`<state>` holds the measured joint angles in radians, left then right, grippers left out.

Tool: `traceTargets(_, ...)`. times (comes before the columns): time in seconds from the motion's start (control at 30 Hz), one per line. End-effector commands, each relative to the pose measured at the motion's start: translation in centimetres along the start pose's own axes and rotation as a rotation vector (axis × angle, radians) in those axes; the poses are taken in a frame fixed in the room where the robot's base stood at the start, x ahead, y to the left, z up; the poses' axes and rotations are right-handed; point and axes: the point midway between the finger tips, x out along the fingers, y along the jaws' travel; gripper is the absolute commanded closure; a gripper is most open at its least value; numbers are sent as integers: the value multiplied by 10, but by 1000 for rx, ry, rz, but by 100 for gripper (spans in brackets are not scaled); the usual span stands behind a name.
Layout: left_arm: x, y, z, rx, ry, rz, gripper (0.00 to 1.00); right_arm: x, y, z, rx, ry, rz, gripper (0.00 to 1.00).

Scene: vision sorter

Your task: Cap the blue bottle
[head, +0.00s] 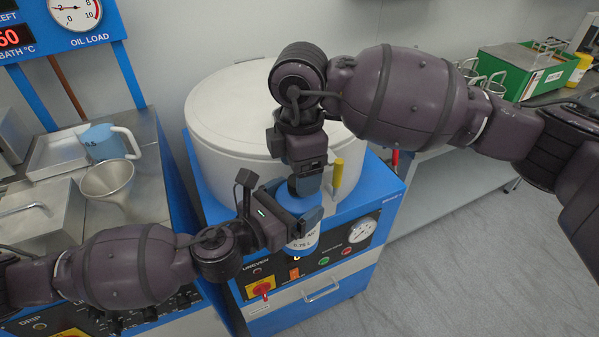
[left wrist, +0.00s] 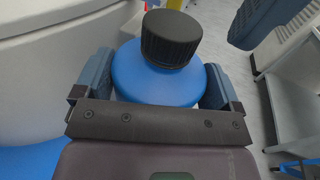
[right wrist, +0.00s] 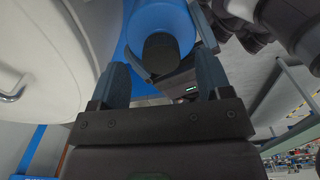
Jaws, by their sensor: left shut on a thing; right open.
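The blue bottle (left wrist: 155,78) stands upright between the fingers of my left gripper (left wrist: 152,82), which is shut on its body. In the head view its white label (head: 303,243) shows below my left gripper (head: 290,212). A black ribbed cap (left wrist: 171,38) sits at the top of the bottle; I cannot tell whether it is threaded on. My right gripper (head: 308,186) is directly above the bottle, pointing down. In the right wrist view my right gripper (right wrist: 160,75) is open, with the cap (right wrist: 161,53) beyond and between its fingertips.
A large white drum (head: 225,110) stands close behind both grippers on a blue machine (head: 375,200). A yellow-handled tool (head: 338,173) is just right of the right gripper. A funnel (head: 107,182) and a jug (head: 105,143) stand on the left bench. Open floor lies at right.

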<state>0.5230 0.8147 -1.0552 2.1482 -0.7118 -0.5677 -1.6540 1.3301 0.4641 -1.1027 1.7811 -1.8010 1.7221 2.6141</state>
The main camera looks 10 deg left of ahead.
Motion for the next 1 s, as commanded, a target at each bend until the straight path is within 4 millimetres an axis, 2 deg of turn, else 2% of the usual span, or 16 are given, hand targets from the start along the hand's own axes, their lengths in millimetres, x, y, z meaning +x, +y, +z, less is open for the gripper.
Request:
traceTargets(0.3, 0, 0, 2, 1, -3, 0, 77, -62, 0, 0, 0, -1, 4, 29)
traceTargets(0.5, 0, 0, 2, 1, -3, 0, 77, -90, 0, 0, 1, -1, 2, 29)
traceTargets(0.7, 0, 0, 1, 1, -3, 0, 77, -102, 0, 0, 1, -2, 1, 29)
traceTargets(1.0, 0, 0, 1, 1, -3, 0, 77, -104, 0, 0, 1, -2, 0, 29)
